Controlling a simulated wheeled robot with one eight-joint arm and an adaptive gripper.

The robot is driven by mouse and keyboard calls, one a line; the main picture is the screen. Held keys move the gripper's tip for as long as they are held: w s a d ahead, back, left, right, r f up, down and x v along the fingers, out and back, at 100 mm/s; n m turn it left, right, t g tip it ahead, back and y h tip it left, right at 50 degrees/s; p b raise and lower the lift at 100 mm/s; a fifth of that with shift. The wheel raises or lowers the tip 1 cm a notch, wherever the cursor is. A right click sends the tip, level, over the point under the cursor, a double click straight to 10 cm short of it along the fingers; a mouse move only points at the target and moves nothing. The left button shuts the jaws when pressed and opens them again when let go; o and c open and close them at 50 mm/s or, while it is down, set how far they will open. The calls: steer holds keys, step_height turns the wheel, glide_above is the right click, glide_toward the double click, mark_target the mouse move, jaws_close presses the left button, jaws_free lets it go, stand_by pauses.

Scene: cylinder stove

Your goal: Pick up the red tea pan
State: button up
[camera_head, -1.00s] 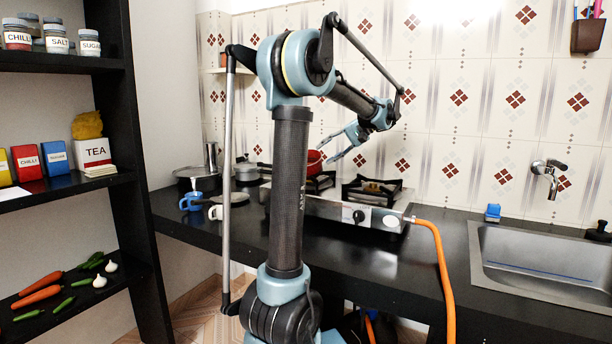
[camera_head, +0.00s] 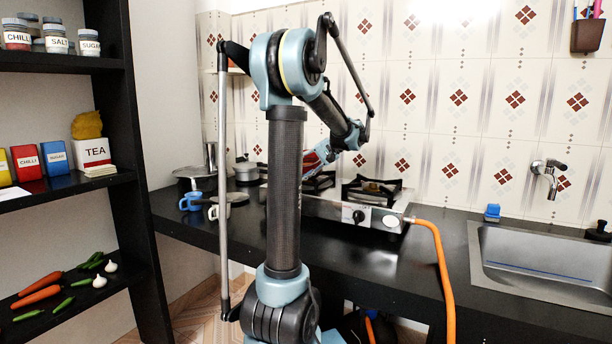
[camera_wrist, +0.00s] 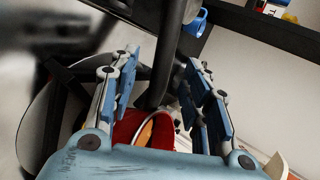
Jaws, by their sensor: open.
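The red tea pan (camera_head: 312,163) stands at the left burner of the stove, mostly hidden behind my arm and gripper in the head view. In the wrist view the red pan (camera_wrist: 127,126) shows low in the picture, between and under my fingers, with a dark handle (camera_wrist: 163,75) running up between them. My gripper (camera_wrist: 160,90) is open, its two blue fingers apart on either side of the handle. I cannot tell whether either finger touches it.
The gas stove (camera_head: 340,208) has a free right burner (camera_head: 372,190). A blue mug (camera_head: 190,202), a white mug (camera_head: 214,212) and pots (camera_head: 246,172) stand to the left. An orange hose (camera_head: 440,270) runs from the stove. The sink (camera_head: 540,265) is at right.

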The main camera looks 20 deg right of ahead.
steer(key=x, duration=0.4)
steer(key=shift+a+f, duration=0.1)
steer(key=shift+a, duration=0.3)
jaws_close()
